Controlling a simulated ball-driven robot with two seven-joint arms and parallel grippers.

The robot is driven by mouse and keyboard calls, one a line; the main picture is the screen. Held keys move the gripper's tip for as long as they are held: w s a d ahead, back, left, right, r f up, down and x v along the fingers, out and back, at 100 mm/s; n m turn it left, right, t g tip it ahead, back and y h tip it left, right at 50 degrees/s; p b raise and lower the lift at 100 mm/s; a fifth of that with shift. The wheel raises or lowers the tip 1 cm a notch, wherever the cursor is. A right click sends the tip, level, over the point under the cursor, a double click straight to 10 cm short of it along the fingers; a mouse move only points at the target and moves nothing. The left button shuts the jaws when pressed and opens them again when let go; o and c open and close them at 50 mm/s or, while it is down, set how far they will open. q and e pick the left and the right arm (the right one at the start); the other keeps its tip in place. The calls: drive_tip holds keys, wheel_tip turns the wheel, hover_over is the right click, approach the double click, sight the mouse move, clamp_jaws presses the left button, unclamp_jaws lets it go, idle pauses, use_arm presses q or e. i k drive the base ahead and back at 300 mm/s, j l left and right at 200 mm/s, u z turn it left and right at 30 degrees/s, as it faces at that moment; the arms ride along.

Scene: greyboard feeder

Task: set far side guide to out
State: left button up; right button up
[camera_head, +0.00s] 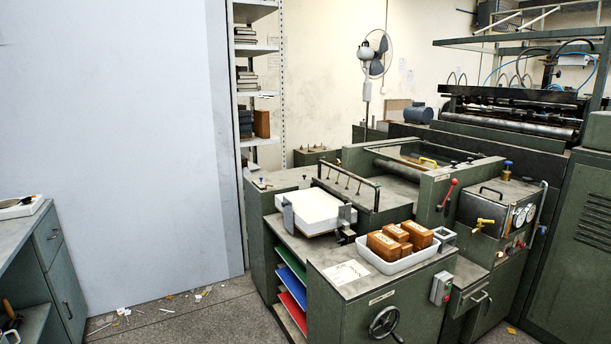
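The feeder is a dark green machine with a stack of white sheets (318,204) on its top. A grey upright metal plate (288,217) stands against the left side of the stack. A second small metal bracket (344,214) stands at its right side, above a dark clamp (345,236). These look like side guides, but I cannot tell which one is the far guide or read any setting mark. A dark bar (348,174) with several hanging rods spans behind the stack. Neither of my grippers is in view.
A white tray (395,264) of brown wooden blocks sits right of the stack. A red-knobbed lever (451,190), a gauge panel (523,216) and a handwheel (385,322) are on the machine. A grey-green cabinet (58,255) stands at left. The floor between is open, with scattered scraps.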

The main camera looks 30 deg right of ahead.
sight(304, 183)
drive_tip(key=i+z, duration=0.2)
drive_tip(key=i, duration=0.75)
drive_tip(key=i+j+z, duration=0.2)
drive_tip(key=i, duration=0.7)
